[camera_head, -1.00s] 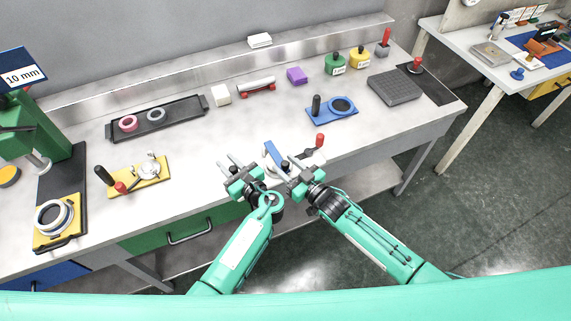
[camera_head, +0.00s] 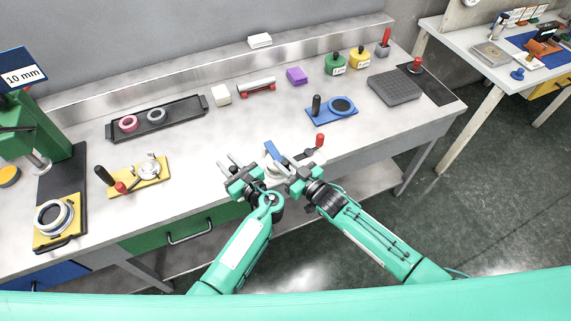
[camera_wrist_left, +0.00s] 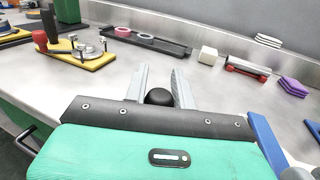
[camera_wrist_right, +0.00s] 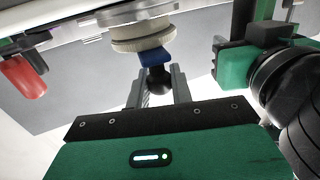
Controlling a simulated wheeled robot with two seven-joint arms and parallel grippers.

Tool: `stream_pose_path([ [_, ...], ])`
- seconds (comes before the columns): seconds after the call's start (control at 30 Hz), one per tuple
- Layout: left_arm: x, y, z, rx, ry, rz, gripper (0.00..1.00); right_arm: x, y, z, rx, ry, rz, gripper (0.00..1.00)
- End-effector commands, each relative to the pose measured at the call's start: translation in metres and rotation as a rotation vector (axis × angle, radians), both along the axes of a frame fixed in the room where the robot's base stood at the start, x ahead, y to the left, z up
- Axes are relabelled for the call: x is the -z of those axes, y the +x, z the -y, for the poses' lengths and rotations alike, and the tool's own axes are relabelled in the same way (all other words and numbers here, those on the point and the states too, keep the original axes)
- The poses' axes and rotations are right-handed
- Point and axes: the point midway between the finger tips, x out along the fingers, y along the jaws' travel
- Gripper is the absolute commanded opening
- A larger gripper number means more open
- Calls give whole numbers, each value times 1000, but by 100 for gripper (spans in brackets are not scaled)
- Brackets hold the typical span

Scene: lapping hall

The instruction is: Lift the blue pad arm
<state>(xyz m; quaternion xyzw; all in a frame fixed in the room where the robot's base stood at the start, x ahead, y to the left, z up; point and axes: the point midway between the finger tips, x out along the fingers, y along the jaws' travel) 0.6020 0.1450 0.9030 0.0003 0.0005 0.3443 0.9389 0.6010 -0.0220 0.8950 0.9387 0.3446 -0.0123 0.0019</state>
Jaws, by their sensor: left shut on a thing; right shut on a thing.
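The blue pad arm (camera_head: 272,149) is a flat blue bar above a pale round part near the bench's front edge. It shows at the right of the left wrist view (camera_wrist_left: 266,143); in the right wrist view its blue end (camera_wrist_right: 155,56) lies just beyond my fingers. My left gripper (camera_head: 239,166) is shut on a black knob (camera_wrist_left: 158,97), left of the blue arm. My right gripper (camera_head: 289,166) is shut on another black knob (camera_wrist_right: 158,80), beside the blue end. The grippers hide much of the fixture below.
A red-handled lever (camera_head: 319,141) stands right of my right gripper. A yellow fixture (camera_head: 155,177) lies to the left and a blue plate (camera_head: 321,117) behind right. A black tray (camera_head: 182,113) lies at the back. The bench between them is mostly clear.

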Motion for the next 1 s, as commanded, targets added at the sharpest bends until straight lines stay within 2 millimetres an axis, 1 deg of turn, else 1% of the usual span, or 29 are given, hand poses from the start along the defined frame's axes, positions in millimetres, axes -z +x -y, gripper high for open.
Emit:
stream_pose_path([
  [0.27,0,0,0,1,1,1,0,-20,8,-2,0,-59,-117,0],
  [0.57,0,0,1,1,1,1,0,-48,23,-8,3,-162,-336,0],
  [0.8,0,0,1,1,1,1,0,-68,41,-18,4,-256,-542,0],
  [1.0,0,0,1,1,1,1,0,-81,59,-26,4,-337,-716,0],
])
